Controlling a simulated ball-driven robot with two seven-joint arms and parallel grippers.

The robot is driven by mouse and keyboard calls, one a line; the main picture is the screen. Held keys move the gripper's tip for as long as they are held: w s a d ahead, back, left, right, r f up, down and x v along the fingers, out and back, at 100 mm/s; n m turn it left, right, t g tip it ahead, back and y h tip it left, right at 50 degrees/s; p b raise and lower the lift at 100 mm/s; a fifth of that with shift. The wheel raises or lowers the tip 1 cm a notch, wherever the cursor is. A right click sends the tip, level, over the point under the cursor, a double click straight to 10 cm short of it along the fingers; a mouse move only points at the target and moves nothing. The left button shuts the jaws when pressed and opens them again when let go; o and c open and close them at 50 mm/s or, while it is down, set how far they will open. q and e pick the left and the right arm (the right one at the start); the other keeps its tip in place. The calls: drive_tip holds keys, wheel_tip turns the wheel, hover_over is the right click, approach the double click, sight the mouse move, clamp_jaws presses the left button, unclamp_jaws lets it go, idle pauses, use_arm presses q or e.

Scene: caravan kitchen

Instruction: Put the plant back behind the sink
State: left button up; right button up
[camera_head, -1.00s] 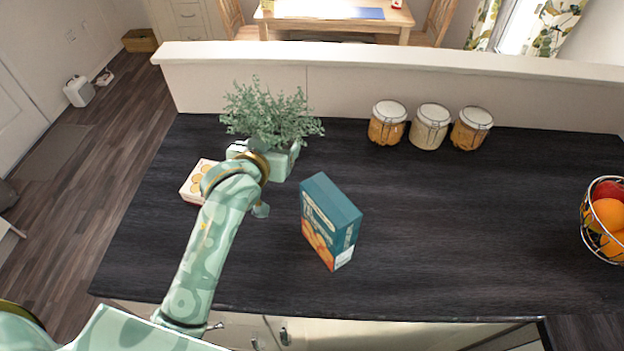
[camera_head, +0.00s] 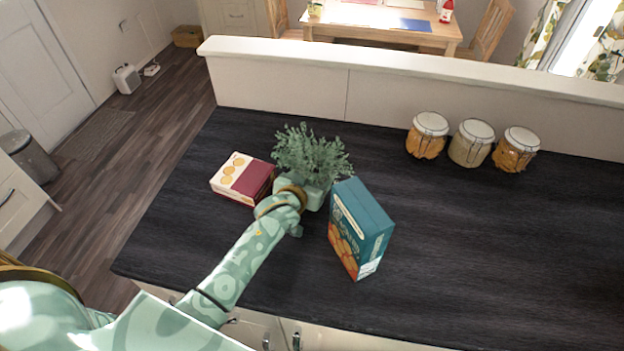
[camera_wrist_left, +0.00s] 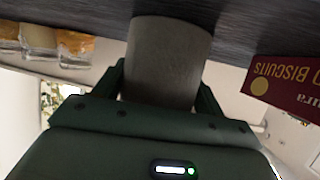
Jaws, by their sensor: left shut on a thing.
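The plant is a bushy green herb (camera_head: 312,152) in a pale green pot (camera_head: 315,195). In the head view it is upright over the dark counter, between two boxes. My left gripper (camera_head: 290,198) is at the pot's near side, its fingers mostly hidden by my wrist. In the left wrist view the pot (camera_wrist_left: 168,50) sits between the two fingers (camera_wrist_left: 163,90), which are shut on it. I cannot tell whether the pot touches the counter. No sink shows in these frames. My right gripper is not in view.
A teal box (camera_head: 360,230) stands close to the pot's right. A red and cream biscuit box (camera_head: 242,178) lies to its left. Several jars, one here (camera_head: 427,136), stand by the low back wall (camera_head: 400,98). The counter's right side (camera_head: 500,240) is clear.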

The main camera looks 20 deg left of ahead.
use_arm(q)
drive_tip(key=shift+r, duration=0.1)
drive_tip(key=o, duration=1.4)
drive_tip(key=shift+c, duration=0.2)
